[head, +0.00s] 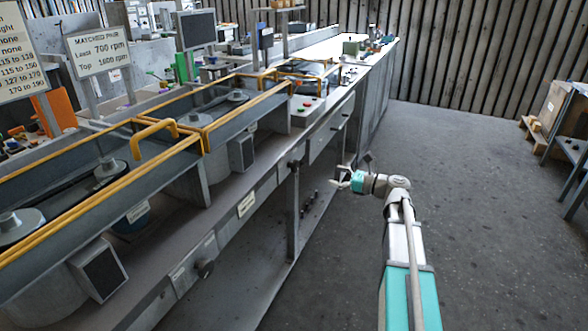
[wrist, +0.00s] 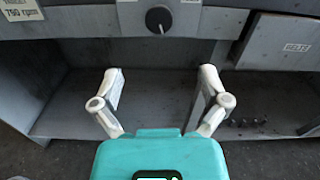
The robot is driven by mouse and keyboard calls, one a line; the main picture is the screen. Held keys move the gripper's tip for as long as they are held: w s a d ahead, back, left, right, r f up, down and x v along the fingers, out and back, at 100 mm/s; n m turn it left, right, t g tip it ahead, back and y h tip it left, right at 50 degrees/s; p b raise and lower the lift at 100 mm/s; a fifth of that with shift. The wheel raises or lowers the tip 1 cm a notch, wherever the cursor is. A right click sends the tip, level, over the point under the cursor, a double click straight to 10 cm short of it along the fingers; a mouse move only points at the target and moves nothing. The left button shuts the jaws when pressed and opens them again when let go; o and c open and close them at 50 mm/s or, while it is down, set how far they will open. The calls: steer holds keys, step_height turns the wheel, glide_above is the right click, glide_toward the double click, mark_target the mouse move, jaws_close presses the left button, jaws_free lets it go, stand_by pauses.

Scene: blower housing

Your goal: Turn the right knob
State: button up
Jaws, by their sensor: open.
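The right knob is a dark round dial (wrist: 158,20) with a white pointer line. It sits on a pale plate on the grey front panel, at the top middle of the wrist view. In the head view the same knob (head: 295,163) is small, at the right part of the bench front. Another dark knob (head: 204,269) is on the panel at the lower left. My gripper (wrist: 161,75) is open and empty, its fingers apart below the knob and not touching it. In the head view my gripper (head: 340,179) is right of the bench front.
A drawer labelled BELTS (wrist: 292,45) juts out right of the knob. An rpm label (wrist: 20,9) is at the upper left. Below the panel is an open shelf (wrist: 150,100) with small dark parts. Yellow rails (head: 165,160) top the bench. The floor (head: 460,170) to the right is clear.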

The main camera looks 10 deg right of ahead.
mark_target(297, 166)
steer(key=shift+a, duration=0.1)
steer(key=shift+x, duration=6.85)
